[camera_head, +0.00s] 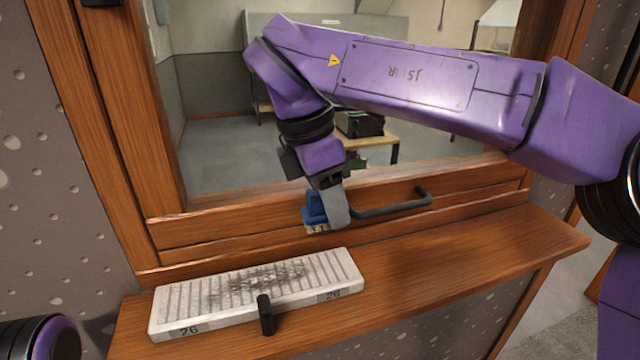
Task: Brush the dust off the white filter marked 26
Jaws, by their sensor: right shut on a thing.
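The white filter marked 26 (180,300) lies flat on the wooden sill. It is a long slab with slotted ribs, and dark dust covers the middle of its top. A black tab or handle (265,316) stands at its front edge. My right gripper (326,212) is shut on a blue brush (313,207) with pale bristles, above and behind the filter's right end. The brush looks apart from the filter. One grey finger hides part of the brush. At the lower left a piece of my left arm shows, but its gripper is out of view.
The wooden sill (450,262) is clear to the right of the filter. A dark handle bar (395,207) sticks out from the window frame just right of the brush. Wooden posts and a speckled wall (50,190) flank the opening; a room with a table lies beyond.

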